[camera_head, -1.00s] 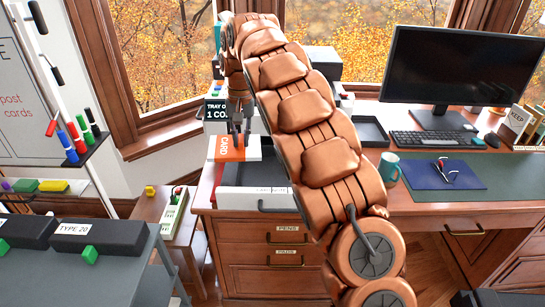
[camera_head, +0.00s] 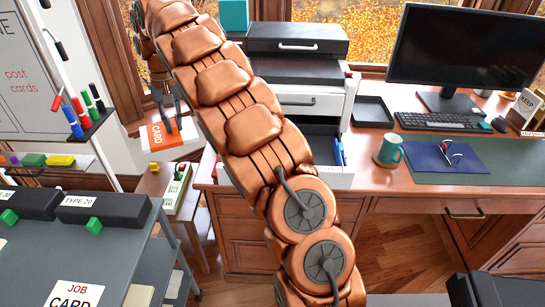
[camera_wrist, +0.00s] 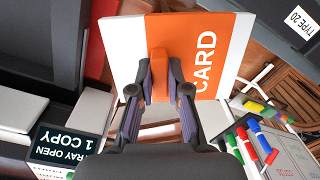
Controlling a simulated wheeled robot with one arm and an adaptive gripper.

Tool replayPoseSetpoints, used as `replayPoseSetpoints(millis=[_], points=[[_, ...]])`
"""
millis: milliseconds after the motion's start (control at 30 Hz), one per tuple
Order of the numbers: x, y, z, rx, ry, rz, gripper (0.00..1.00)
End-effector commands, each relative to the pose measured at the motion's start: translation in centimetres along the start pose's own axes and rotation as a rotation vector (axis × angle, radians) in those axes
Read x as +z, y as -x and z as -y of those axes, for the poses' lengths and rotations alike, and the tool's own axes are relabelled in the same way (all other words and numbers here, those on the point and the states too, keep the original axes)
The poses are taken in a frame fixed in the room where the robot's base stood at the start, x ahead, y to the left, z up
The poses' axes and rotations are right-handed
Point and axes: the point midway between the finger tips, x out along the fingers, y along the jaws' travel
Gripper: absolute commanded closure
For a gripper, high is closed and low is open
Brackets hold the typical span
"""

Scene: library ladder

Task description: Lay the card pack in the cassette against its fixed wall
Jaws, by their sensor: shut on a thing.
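The card pack (camera_head: 160,138) is a flat orange-and-white slab marked CARD, held off the desk's left end. My gripper (camera_head: 172,115) is above it; the wrist view shows its fingers (camera_wrist: 160,88) closed on the pack's upright orange tab (camera_wrist: 159,66). The pack's face (camera_wrist: 208,50) is large beyond the fingers. The cassette (camera_head: 338,180) appears to be the pulled-out, white-fronted tray below the printer, with a blue part (camera_head: 338,152) inside at right. My arm hides most of it, and I cannot make out its fixed wall.
The printer (camera_head: 300,95) stands behind my arm. Its display (camera_wrist: 65,145) reads TRAY OPEN, 1 COPY. A black tray (camera_head: 372,112), a mug (camera_head: 389,152) and a keyboard (camera_head: 440,122) are to the right. A small stool (camera_head: 160,185) and a grey trolley (camera_head: 95,250) are at left.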

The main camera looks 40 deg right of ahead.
Motion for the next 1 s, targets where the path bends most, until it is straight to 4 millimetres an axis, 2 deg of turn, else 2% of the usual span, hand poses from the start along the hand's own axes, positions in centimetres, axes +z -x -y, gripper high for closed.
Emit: replayPoseSetpoints(millis=[333,600,800,1000], points=[[-0.6,0.0,-10.0,0.016,0.389,0.041,1.00],[0.9,0.1,-16.7,0.049,0.741,0.062,1.00],[2.2,-0.3,-20.7,0.069,0.959,0.077,1.00],[2.7,-0.5,-22.6,0.081,1.070,0.080,1.00]])
